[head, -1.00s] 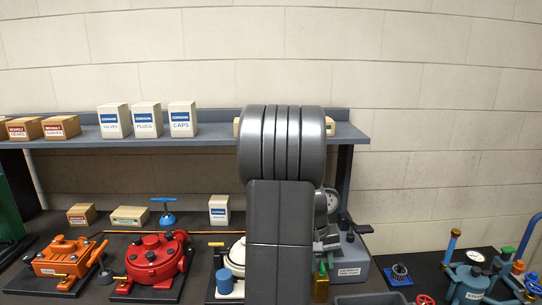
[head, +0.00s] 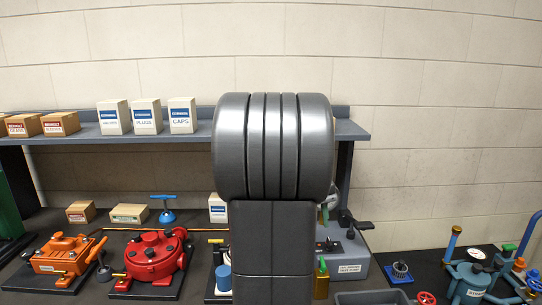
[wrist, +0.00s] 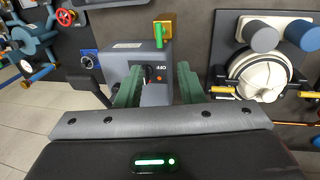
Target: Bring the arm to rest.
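My gripper (wrist: 158,85) shows in the wrist view with two green fingers spread apart. It is open, and I see nothing held between the fingers. Beyond the fingers is a grey box-shaped unit (wrist: 150,92) with a small dial, apparently below the gripper and apart from it; how far is hard to tell. In the head view my own dark arm fills the middle and hides most of my gripper. The grey unit (head: 352,268) shows there to the right of my arm.
An orange motor (head: 62,255) and a red motor (head: 150,258) stand on the bench at left. A teal motor (head: 472,280) is at right. A shelf (head: 80,132) with several boxes runs behind. In the wrist view a white round motor (wrist: 258,75) lies right of the fingers.

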